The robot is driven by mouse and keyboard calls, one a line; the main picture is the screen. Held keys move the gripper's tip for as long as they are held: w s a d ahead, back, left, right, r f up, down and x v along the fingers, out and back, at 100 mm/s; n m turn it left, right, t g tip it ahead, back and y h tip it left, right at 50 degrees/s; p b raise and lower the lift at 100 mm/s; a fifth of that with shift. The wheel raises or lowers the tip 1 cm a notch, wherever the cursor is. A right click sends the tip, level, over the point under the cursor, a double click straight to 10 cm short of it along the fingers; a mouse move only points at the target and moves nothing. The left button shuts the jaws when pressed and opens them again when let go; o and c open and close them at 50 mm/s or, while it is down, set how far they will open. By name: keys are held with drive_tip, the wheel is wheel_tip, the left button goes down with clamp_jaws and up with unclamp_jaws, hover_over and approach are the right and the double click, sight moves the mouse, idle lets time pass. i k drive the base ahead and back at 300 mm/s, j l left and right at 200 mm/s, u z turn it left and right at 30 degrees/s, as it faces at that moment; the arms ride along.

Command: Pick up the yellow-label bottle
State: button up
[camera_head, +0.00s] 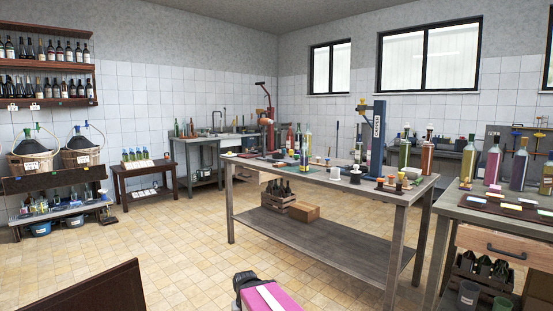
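I cannot make out for certain which bottle carries a yellow label; the labels are small. My gripper is not recognisable in view. A pink and black part, probably of my arm, shows at the bottom centre.
The long metal table (330,180) fills the middle, with a blue corking device (377,140) and small stoppers on it. A drawered table (510,236) stands at the right. Wicker-basket demijohns (82,157) and wall shelves are at the left. Tiled floor (165,255) is open at front left.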

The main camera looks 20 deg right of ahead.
sight(304, 150)
drive_tip(key=z, duration=0.85)
drive_tip(key=i+j+z, duration=0.1)
drive_tip(key=i+j, duration=0.05)
drive_tip(key=i, duration=0.05)
